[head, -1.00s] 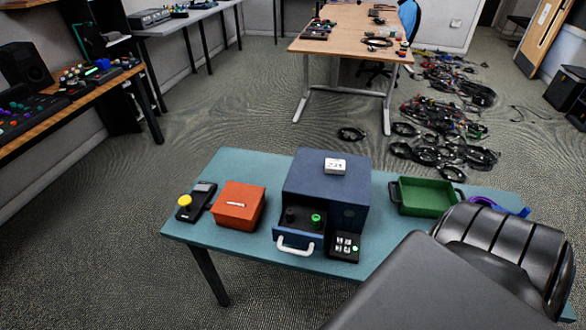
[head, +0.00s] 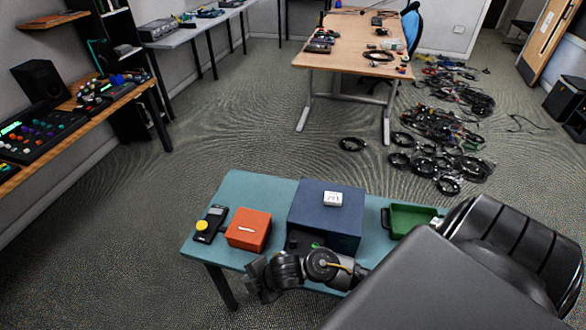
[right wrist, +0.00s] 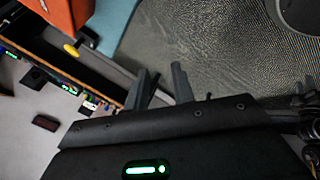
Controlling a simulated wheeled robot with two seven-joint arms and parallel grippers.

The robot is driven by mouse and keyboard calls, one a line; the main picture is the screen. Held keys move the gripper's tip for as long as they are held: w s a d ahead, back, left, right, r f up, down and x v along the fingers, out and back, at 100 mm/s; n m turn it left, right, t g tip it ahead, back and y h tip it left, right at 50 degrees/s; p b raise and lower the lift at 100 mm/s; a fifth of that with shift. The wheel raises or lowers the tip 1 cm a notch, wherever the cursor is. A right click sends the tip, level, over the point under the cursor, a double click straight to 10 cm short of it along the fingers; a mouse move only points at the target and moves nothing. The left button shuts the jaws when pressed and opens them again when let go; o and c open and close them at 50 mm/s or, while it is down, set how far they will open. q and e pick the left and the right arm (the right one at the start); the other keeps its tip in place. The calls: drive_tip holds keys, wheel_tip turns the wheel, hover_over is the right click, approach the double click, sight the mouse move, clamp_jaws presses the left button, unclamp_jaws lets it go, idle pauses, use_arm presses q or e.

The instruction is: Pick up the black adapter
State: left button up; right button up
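The blue cabinet (head: 325,220) stands on the teal table, with its open front drawer (head: 298,246) partly hidden by my right arm. A dark object and a green-topped object (head: 315,245) show in the drawer; I cannot tell for certain which is the black adapter. My right gripper (head: 262,277) is in front of the table's near edge, left of the drawer. In the right wrist view my right gripper (right wrist: 161,78) has its fingers apart with nothing between them. My left gripper is not in view.
An orange box (head: 248,230) and a black device with a yellow knob (head: 203,226) stand left of the cabinet. A green tray (head: 411,220) is on the right, partly behind my arm. A white labelled block (head: 333,198) sits on the cabinet.

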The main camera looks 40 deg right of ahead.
wheel_tip(320, 180, up, 4)
drive_tip(key=w+d+r+n+g+p, duration=0.1)
drive_tip(key=w+n, duration=0.2)
drive_tip(key=n, duration=0.6)
drive_tip(key=n+g+h+p, duration=0.3)
drive_tip(key=n+g+h, duration=0.1)
drive_tip(key=n, duration=0.7)
approach(293, 240)
drive_tip(key=f+b, duration=0.1)
drive_tip(key=f, duration=0.1)
drive_tip(key=f+b, duration=0.1)
drive_tip(key=f, duration=0.2)
drive_tip(key=shift+w+d+f, duration=0.1)
drive_tip(key=shift+d+f, duration=0.05)
drive_tip(key=shift+d, duration=0.1)
drive_tip(key=shift+t, duration=0.3)
drive_tip(key=shift+w+f+p, duration=0.2)
drive_tip(key=shift+w+f, duration=0.05)
drive_tip(key=shift+f, duration=1.05)
drive_tip(key=shift+w+f+p, duration=0.2)
drive_tip(key=shift+f, duration=1.1)
drive_tip(key=shift+c, duration=0.3)
clamp_jaws()
